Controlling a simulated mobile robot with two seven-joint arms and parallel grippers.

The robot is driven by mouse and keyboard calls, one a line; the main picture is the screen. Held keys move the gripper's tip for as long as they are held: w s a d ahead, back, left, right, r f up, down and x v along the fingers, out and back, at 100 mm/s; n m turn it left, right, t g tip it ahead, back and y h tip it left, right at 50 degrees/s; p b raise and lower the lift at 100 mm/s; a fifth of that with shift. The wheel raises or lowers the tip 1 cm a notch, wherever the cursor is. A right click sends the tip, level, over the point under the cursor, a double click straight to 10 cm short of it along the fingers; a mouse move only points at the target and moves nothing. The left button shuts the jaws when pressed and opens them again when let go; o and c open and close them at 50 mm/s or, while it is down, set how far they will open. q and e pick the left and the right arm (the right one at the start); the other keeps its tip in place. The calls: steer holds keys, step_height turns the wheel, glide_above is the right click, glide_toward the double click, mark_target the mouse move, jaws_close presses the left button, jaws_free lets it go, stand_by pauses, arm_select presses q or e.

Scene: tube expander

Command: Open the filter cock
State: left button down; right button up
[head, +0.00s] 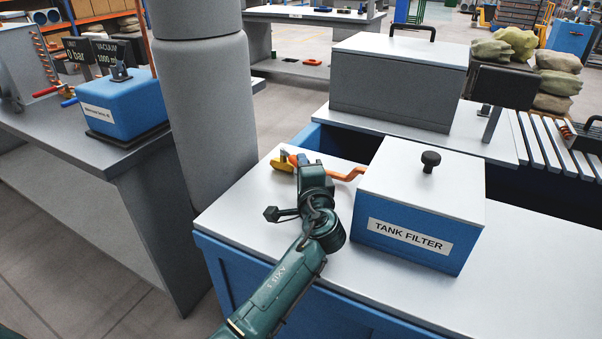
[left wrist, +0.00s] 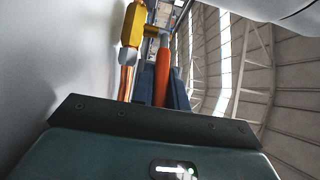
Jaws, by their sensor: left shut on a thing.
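The filter cock is a small yellow valve (head: 281,163) on a copper-orange pipe (head: 345,175) that runs to the left side of the blue tank filter box (head: 400,238). In the left wrist view the yellow valve body (left wrist: 133,25) sits above a copper pipe (left wrist: 126,82), with an orange-red handle (left wrist: 162,72) beside it. My left gripper (head: 302,163) is at the valve, shut on the orange-red handle. In the left wrist view its dark fingers (left wrist: 161,92) lie on both sides of the handle. My gripper partly hides the valve and handle in the head view. My right gripper is out of view.
The filter box has a white lid with a black knob (head: 431,160). A thick grey column (head: 205,110) stands just left of the white worktop (head: 510,245). A blue vacuum box (head: 125,105) stands on the left table. A grey lidded box (head: 395,80) is behind.

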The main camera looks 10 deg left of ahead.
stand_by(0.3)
arm_select(q)
steer(key=c, duration=1.4)
jaws_free()
